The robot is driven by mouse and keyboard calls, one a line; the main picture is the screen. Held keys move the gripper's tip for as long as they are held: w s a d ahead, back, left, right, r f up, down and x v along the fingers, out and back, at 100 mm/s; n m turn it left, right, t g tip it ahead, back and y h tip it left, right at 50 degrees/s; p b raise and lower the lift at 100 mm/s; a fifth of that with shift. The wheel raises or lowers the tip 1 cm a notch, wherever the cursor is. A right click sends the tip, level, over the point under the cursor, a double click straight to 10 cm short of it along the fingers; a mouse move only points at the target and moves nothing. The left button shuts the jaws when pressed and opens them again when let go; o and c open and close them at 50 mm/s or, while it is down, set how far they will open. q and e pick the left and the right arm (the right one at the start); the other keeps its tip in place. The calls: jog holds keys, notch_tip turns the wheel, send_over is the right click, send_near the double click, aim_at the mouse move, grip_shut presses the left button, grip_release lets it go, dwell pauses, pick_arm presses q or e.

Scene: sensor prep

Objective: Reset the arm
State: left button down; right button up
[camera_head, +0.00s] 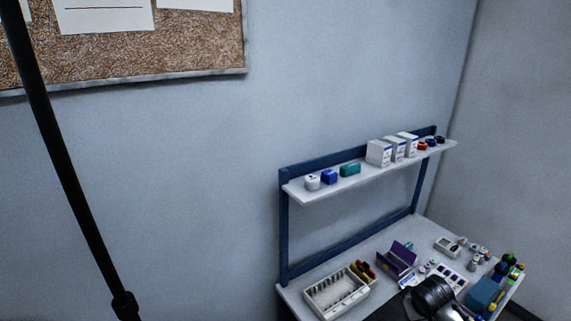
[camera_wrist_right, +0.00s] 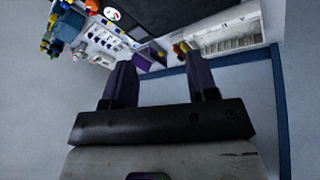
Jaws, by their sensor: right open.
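My right gripper (camera_wrist_right: 161,72) shows in the right wrist view with its two dark fingers spread wide apart and nothing between them. The fingers point toward the workbench, with the grey wall behind. In the head view I cannot make out the right gripper's fingers. My left gripper is in neither view.
The workbench (camera_head: 402,246) carries a white slotted rack (camera_head: 323,303), a purple holder (camera_head: 396,259) and several small parts. A shelf (camera_head: 376,170) above it holds white boxes (camera_head: 378,153). A black pole (camera_head: 62,160) stands at left. The wall area between is clear.

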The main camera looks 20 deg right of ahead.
jog(key=s+a+r+n+t, duration=0.2)
jog(key=a+n+t, duration=0.1)
jog(key=a, duration=0.7)
jog(key=s+a+r+n+t, duration=0.2)
jog(key=a+r+n, duration=0.15)
jog(key=a, duration=0.55)
jog(key=s+a+f+g+y, duration=0.1)
jog(key=s+a+f, duration=0.3)
jog(key=s, duration=0.4)
jog(key=s+a+f+g+y, duration=0.2)
jog(key=s+a+f, duration=0.25)
jog(key=s, duration=0.35)
jog(key=s+a+f+g+y, duration=0.1)
jog(key=s+a+f, duration=0.35)
jog(key=s, duration=0.45)
pick_arm(q)
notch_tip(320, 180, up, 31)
jog(key=p, duration=3)
jog(key=shift+p, duration=0.4)
pick_arm(e)
notch_tip(320, 180, up, 32)
jog(key=w, duration=0.1)
jog(key=shift+w+m, duration=0.15)
jog(key=shift+m, duration=0.3)
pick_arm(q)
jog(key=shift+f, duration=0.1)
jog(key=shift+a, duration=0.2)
